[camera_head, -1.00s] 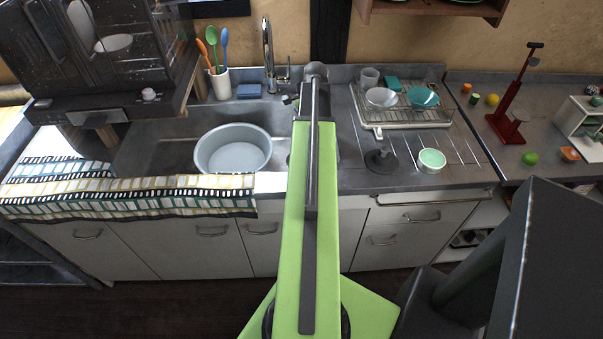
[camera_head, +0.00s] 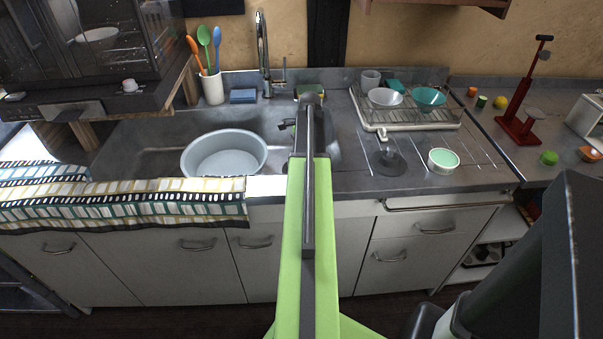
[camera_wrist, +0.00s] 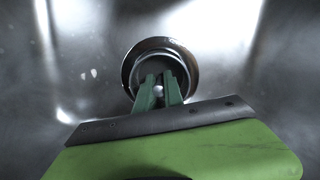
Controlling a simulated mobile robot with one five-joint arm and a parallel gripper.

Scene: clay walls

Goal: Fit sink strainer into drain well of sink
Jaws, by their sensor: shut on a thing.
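In the wrist view my gripper (camera_wrist: 158,90) has its two green fingers shut on a small pale knob, which I take to be the handle of the sink strainer (camera_wrist: 158,89). The strainer's body is mostly hidden by the fingers. Just beyond the fingertips is the round drain well (camera_wrist: 137,56), with a shiny metal rim and a dark inside. The fingers overlap its near side. I cannot tell whether the strainer is in the well or above it. In the head view the grey sink (camera_head: 150,158) is left of my green arm, which hides the drain.
A grey round pan (camera_head: 224,157) stands in the sink, left of my arm. The faucet (camera_head: 263,50) rises behind. A dark stopper-like object (camera_head: 388,160), a green-and-white bowl (camera_head: 443,160) and a dish rack (camera_head: 405,112) are on the counter at right. A patterned towel (camera_head: 130,200) hangs over the front edge.

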